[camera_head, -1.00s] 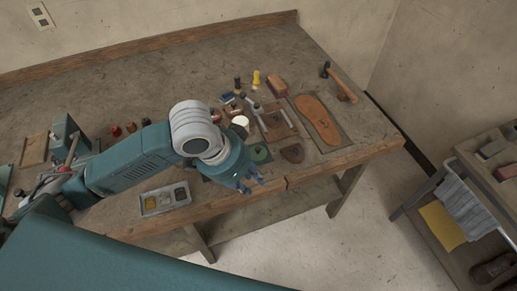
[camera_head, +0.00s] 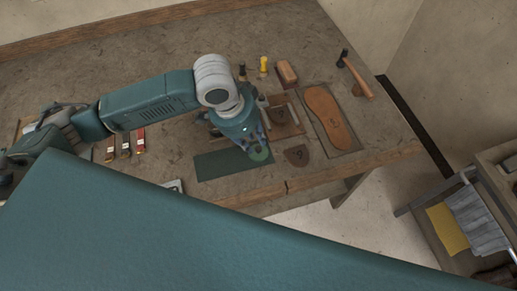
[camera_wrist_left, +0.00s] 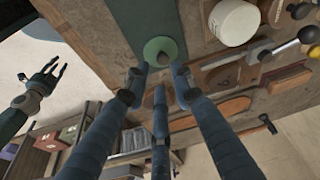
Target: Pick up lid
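The lid is a green round disc (camera_head: 261,155) with a grey knob at its middle, lying at the right end of the dark green mat (camera_head: 218,165). It also shows in the left wrist view (camera_wrist_left: 153,48). My left gripper (camera_head: 257,138) is above the lid, partly covering it in the head view. In the left wrist view its fingers (camera_wrist_left: 158,82) are spread and empty, with the tips near the lid's edge and knob; I cannot tell whether they touch. My right gripper (camera_wrist_left: 42,82) shows at the left of the wrist view, fingers spread and empty, away from the bench.
A white round pot (camera_wrist_left: 234,22) stands beside the lid. A brown sole (camera_head: 328,115), a leather piece (camera_head: 297,155), a hammer (camera_head: 356,75) and a brown block (camera_head: 287,72) lie to the right. The bench's front edge (camera_head: 330,170) is close to the lid.

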